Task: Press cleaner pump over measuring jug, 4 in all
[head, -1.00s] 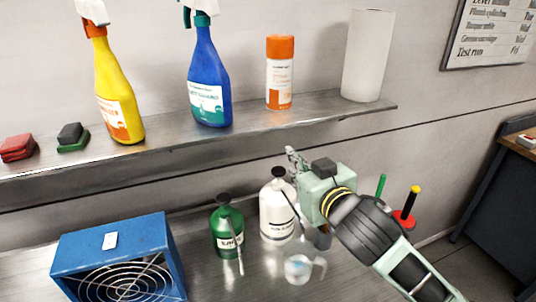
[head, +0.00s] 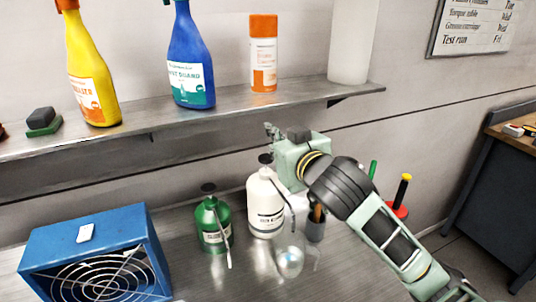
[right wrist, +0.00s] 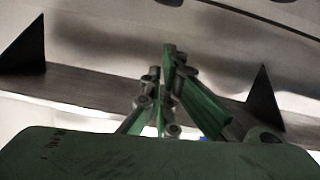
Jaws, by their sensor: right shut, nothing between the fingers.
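A white pump bottle (head: 264,211) with a black pump top (head: 265,158) and a long thin spout stands upright on the metal bench. A green pump bottle (head: 213,224) stands to its left. Their labels are too small to read surely. The clear measuring jug (head: 290,262) stands in front of the white bottle, below its spout. My right gripper (head: 271,132) is shut and empty, above the white bottle's pump top and seemingly apart from it. In the right wrist view its fingers (right wrist: 167,65) point toward the shelf's underside. My left gripper is out of view.
A metal shelf (head: 225,112) above the bench holds spray bottles, an orange-capped can (head: 263,55) and a white roll (head: 353,40). A blue fan box (head: 92,250) stands at left. A dark cup (head: 316,224) and red and green-handled items stand near my right arm.

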